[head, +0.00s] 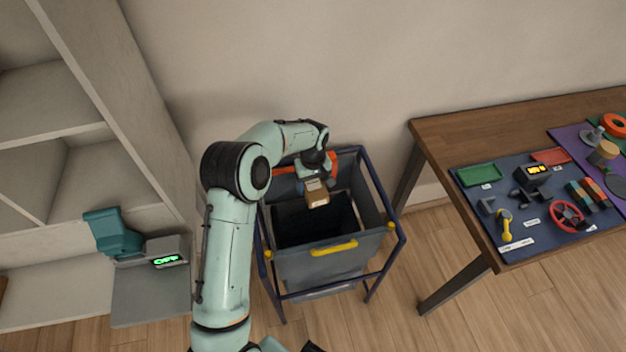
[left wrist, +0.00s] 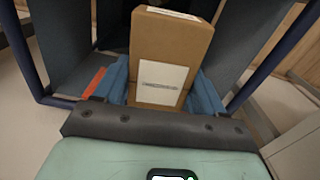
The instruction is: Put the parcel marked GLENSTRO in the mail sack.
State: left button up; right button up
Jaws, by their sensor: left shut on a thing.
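My left gripper (head: 314,184) is shut on a brown cardboard parcel (head: 318,198) with a pale label. In the left wrist view the parcel (left wrist: 168,50) stands between the blue fingers of the left gripper (left wrist: 160,90). Its label is too small and blurred to read. The mail sack (head: 322,268) is a grey bag in a dark blue frame with a yellow handle. The gripper and parcel are over the sack's open mouth, toward its back. The dark inside of the sack shows no contents. My right gripper is not in view.
A wooden table (head: 470,120) at the right carries a dark mat (head: 475,160) with several small tools and trays. A pale shelf unit (head: 90,100) stands at the left, with a device showing a green display (head: 168,260). Wooden floor lies clear between sack and table.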

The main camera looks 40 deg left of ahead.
aim_at(313, 183)
pick_arm(q)
jog(key=shift+w, duration=0.1)
jog(key=o, duration=1.1)
jog(key=shift+o, duration=0.2)
notch_tip(313, 183, up, 13)
jog(key=p, duration=0.1)
jog(key=shift+r, duration=0.15)
